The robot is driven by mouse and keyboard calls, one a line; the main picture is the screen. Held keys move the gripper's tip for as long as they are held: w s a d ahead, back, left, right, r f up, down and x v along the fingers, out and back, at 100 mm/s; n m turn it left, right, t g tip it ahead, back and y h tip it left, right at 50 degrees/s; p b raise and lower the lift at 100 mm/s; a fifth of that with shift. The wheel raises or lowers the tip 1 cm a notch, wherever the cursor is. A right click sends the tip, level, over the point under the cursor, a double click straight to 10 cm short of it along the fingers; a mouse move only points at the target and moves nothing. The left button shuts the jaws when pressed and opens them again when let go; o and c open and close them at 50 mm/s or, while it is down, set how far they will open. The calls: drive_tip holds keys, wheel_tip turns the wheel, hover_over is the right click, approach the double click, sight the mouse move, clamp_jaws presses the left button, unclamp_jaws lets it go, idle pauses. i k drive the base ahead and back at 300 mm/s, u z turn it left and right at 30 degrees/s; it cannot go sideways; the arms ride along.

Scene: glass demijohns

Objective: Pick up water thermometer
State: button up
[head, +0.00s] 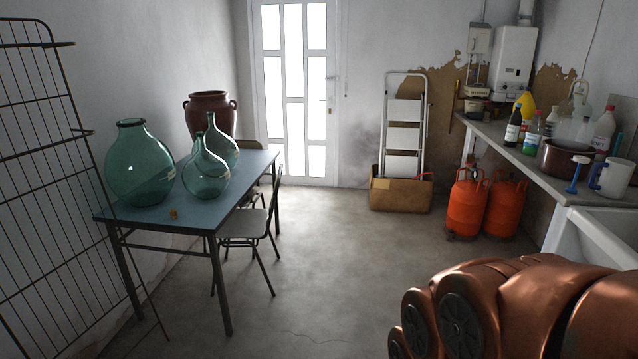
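A slim blue object (577,174) with a wider top and foot stands tilted near the front of the counter at the right, between a dark brown pot and a white jug. It looks like the water thermometer, but it is too small to be sure. My copper-coloured arm fills the lower right of the head view, below the sink. My gripper cannot be seen.
The counter (536,164) also holds the brown pot (562,160), the white jug (612,178) and several bottles. Orange gas cylinders (466,205) stand below it. A table (142,217) with green glass demijohns (140,165) and a chair (247,226) are at left. The middle floor is clear.

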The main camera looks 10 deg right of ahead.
sight(580, 158)
drive_tip(key=z, duration=0.5)
drive_tip(key=i, duration=1.15)
drive_tip(key=z, duration=1.1)
drive_tip(key=i, duration=2.45)
drive_tip(key=z, duration=0.1)
